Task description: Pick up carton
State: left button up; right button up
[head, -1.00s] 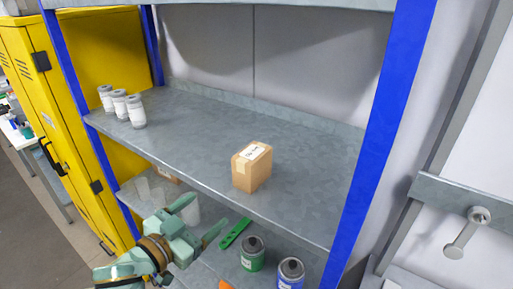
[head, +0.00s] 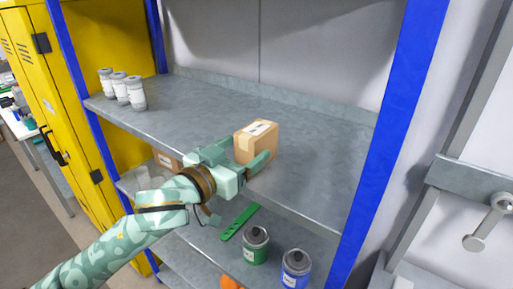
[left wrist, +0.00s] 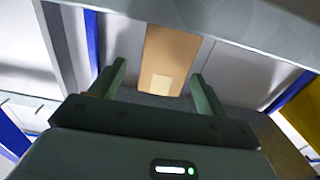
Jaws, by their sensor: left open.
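The carton (head: 256,141) is a small brown box with a white label on top. It stands upright on the upper grey shelf (head: 310,168), near its front edge. My left gripper (head: 246,154) is open at the carton, with one finger on each side of its lower front part. In the left wrist view the carton (left wrist: 170,60) shows between the two spread fingers (left wrist: 158,82), with visible gaps on both sides. My right gripper is not in view.
Several white jars (head: 121,88) stand at the shelf's left end. A blue post (head: 385,130) bounds the right side. On the lower shelf are a green can (head: 256,246), a blue can (head: 295,270) and a green tool (head: 240,222). The shelf right of the carton is clear.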

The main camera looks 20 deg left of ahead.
pick_arm(q)
jog(key=x, duration=0.4)
jog(key=p+x, duration=0.1)
jog(key=x, duration=0.1)
jog(key=shift+a+f, duration=0.2)
jog(key=shift+f, duration=0.1)
jog(key=c, duration=1.1)
